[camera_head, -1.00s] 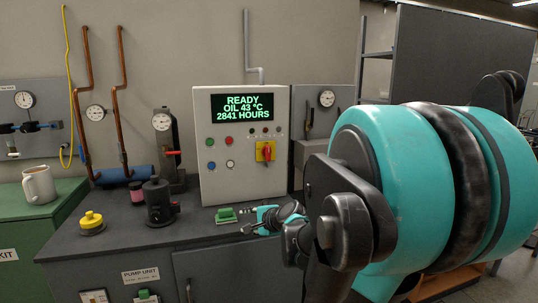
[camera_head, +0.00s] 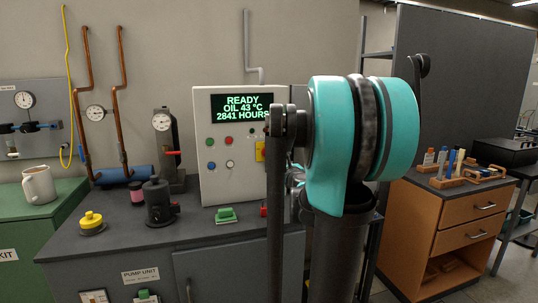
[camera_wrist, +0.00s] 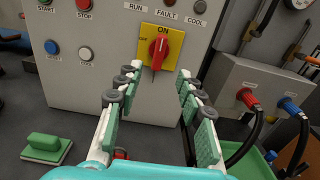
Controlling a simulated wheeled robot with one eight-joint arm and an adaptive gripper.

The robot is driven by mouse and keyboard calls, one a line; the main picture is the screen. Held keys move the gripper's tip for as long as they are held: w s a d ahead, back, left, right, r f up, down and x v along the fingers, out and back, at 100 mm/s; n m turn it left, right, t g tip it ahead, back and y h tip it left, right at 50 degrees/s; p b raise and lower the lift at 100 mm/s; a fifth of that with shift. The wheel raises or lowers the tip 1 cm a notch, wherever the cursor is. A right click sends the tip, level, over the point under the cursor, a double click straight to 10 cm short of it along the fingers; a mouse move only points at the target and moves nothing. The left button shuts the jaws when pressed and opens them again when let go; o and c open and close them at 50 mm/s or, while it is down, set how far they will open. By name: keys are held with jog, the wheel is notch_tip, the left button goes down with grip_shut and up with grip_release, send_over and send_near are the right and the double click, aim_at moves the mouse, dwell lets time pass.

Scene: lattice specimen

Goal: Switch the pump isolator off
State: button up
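The pump isolator is a red rotary handle (camera_wrist: 158,50) on a yellow plate (camera_wrist: 176,45), on the front of a light grey control cabinet (camera_wrist: 115,55). The handle stands roughly upright, under the word ON. My gripper (camera_wrist: 159,76) is open, its two green-padded fingers spread below and to either side of the handle, with nothing between the tips. I see no contact with the handle. In the head view my arm hides the handle and my gripper; only a strip of the yellow plate (camera_head: 260,151) shows. The cabinet's display (camera_head: 242,107) reads READY.
Buttons and lamps surround the isolator, including a red STOP button (camera_wrist: 84,5). A green block (camera_wrist: 45,146) lies on the dark bench at left. A grey box with red and blue plugs (camera_wrist: 250,98) and cables stands at right. A small red object (camera_wrist: 121,154) shows near the left finger.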

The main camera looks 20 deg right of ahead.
aim_at(269, 152)
jog(key=w, duration=1.2)
jog(key=shift+s, duration=0.1)
grip_shut()
